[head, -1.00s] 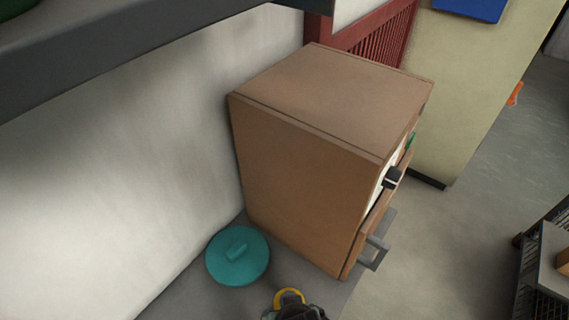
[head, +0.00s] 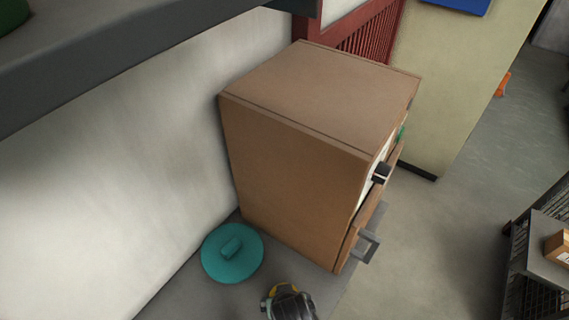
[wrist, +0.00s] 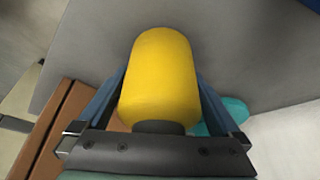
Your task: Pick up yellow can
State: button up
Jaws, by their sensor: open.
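The yellow can (wrist: 160,75) fills the middle of the wrist view. My gripper (wrist: 160,100) is open, with one blue finger on each side of the can. I cannot tell whether either finger touches it. In the head view my gripper (head: 288,303) is at the bottom edge, above the grey counter.
A teal round lid (head: 232,254) lies on the grey counter (head: 205,298) left of my gripper. A brown oven-like cabinet (head: 290,180) with dark handles stands close behind. A wall bounds the left, and a dark shelf (head: 120,60) hangs above.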

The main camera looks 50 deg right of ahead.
jog(key=shift+d+f, duration=0.1)
jog(key=shift+f, duration=0.2)
jog(key=c, duration=1.4)
jog(key=shift+w, duration=0.1)
jog(key=shift+c, duration=0.5)
jog(key=shift+r, duration=0.15)
